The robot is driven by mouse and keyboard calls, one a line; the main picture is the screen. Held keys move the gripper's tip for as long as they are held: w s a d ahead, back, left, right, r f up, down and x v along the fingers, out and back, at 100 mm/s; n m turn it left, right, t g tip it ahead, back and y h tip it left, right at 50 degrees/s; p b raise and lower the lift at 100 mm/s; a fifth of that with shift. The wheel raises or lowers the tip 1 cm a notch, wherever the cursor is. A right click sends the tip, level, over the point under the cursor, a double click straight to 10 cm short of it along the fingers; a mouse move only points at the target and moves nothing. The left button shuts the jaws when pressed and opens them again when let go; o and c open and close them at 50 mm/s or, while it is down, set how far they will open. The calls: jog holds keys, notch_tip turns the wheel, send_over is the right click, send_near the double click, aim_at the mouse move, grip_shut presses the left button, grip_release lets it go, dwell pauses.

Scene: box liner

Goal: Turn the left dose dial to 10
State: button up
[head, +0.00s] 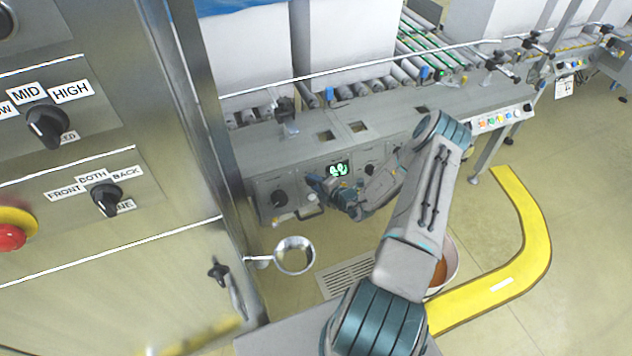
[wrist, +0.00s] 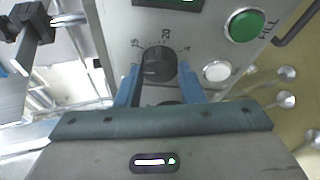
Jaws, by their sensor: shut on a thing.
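A dark round dial (wrist: 157,65) with printed numbers around it, one looking like 20 at its top, sits on a grey panel in the wrist view. My gripper (wrist: 160,87) has its blue fingers on either side of this dial and is shut on it. The pointer's exact reading is unclear. In the head view my gripper (head: 319,184) is at the panel front, just below and left of a green-lit display (head: 338,169) whose digits are hard to read. The gripped dial is hidden there. Another dark dial (head: 280,198) shows left of the gripper.
A green FILL button (wrist: 244,25) and a white button (wrist: 217,71) lie right of the gripped dial. A grey cabinet (head: 120,240) with knobs and a red button (head: 10,237) stands close at left. A bucket (head: 447,272) is on the floor beside my arm.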

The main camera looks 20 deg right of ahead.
jog(key=n, duration=0.3)
jog(key=n+g, duration=0.1)
jog(key=shift+w+d+r+h+p, duration=0.25)
jog(key=shift+d+r+h+p, duration=0.05)
jog(key=shift+r+p, duration=0.1)
jog(key=shift+n, duration=0.4)
jog(key=o, duration=1)
jog(key=shift+s+a+f, duration=0.1)
jog(key=shift+a, duration=0.05)
jog(key=shift+s, duration=0.1)
jog(key=v, duration=1.3)
jog(key=shift+s+r+b, duration=0.2)
jog(key=shift+r+b, duration=0.1)
jog(key=shift+r, duration=0.15)
